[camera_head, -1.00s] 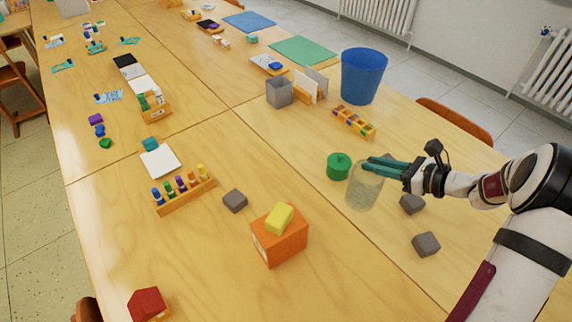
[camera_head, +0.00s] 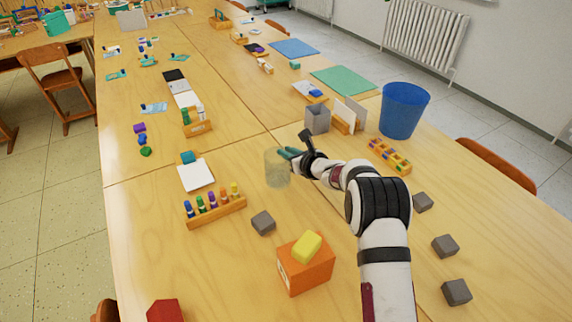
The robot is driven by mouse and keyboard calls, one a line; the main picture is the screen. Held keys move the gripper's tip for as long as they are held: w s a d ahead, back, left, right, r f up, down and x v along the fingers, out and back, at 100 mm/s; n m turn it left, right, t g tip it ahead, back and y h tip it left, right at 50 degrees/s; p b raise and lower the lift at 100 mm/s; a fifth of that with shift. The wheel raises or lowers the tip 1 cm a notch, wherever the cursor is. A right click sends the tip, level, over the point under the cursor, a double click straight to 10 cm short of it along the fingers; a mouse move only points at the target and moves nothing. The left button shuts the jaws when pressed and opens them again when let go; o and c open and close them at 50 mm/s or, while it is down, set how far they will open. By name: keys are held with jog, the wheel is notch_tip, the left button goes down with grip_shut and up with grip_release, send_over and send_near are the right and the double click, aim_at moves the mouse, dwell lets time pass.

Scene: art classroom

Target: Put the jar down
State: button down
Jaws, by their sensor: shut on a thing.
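The jar (camera_head: 276,170) is a clear, slightly greenish cylinder, upright near the middle of the view. My gripper (camera_head: 288,153) is shut on it at its upper right side, with teal fingers reaching in from the right. The jar is over the wooden table (camera_head: 245,275), close to the seam between table sections. I cannot tell whether its base touches the wood or hangs just above it.
A marker rack (camera_head: 217,211), white paper (camera_head: 196,176), a grey block (camera_head: 263,222) and an orange box (camera_head: 305,266) with a yellow block lie nearby. A grey cup (camera_head: 317,119) and blue bin (camera_head: 403,110) stand behind. Bare wood lies left of the jar.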

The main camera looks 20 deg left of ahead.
notch_tip(320, 180, down, 4)
jog(key=shift+a+f, duration=0.1)
jog(key=shift+a, duration=0.05)
jog(key=c, duration=0.8)
grip_release()
jog(key=shift+f, duration=0.1)
